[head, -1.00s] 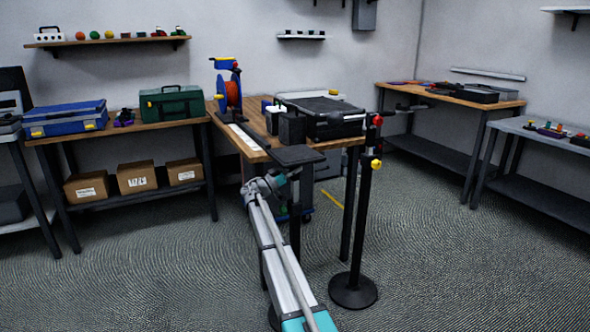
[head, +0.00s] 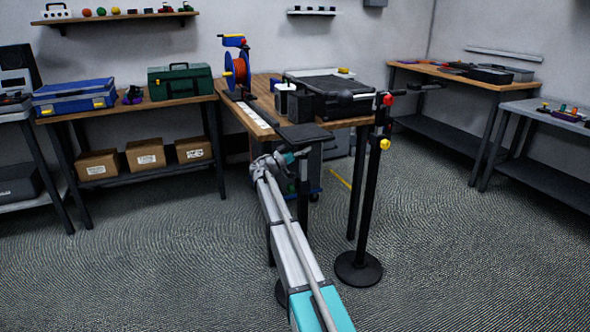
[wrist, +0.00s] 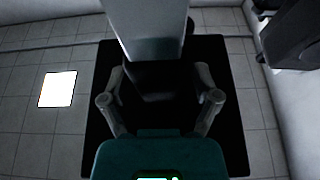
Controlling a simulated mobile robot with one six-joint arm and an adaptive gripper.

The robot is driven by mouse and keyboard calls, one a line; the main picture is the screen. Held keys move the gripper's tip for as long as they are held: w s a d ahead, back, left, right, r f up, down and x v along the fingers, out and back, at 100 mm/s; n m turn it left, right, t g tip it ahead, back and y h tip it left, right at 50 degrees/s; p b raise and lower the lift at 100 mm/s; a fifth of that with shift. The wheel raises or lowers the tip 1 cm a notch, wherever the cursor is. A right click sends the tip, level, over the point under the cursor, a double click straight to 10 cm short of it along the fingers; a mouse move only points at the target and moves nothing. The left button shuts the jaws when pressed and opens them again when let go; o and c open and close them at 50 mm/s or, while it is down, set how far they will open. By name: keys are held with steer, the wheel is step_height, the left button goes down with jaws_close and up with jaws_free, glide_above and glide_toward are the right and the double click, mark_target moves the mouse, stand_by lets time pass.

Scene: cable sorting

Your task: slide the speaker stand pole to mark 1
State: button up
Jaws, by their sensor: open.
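The speaker stand appears to be the black post (head: 303,190) under a flat black square plate (head: 304,134), at the front corner of the middle table. My gripper (head: 284,160) is beside this post, just below the plate. The wrist view looks up at the plate's dark underside (wrist: 100,60) and the post's grey face (wrist: 157,38). My open gripper (wrist: 159,78) has a finger on either side of the post in that view, with gaps; depth is unclear. The post's foot is mostly hidden behind my arm. I cannot make out a mark 1.
A second black stand (head: 368,200) with red and yellow knobs and a round base stands right of my arm. The middle table (head: 262,95) holds a cable reel (head: 236,68) and black cases. A yellow strip (head: 340,178) lies on the floor. Floor at left is open.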

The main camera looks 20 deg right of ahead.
mark_target(303, 136)
steer(key=shift+r+p, duration=1.8)
steer(key=shift+r, duration=0.05)
steer(key=b+v, duration=0.6)
steer(key=v, duration=0.8)
steer(key=s+a+r+n+y+p, duration=0.1)
steer(key=s+r+n+y+p, duration=0.1)
steer(key=s+n+y+p, duration=0.5)
steer(key=s+a+r+n+y+p, duration=0.1)
steer(key=s+n+y+p, duration=0.6)
steer(key=s+n+p, duration=0.7)
steer(key=s+p, duration=0.3)
steer(key=s, duration=0.1)
steer(key=shift+a+r+n+g+p, duration=0.2)
steer(key=shift+r+n+g+p, duration=0.1)
steer(key=shift+r+n+p, duration=0.1)
steer(key=shift+s, duration=0.15)
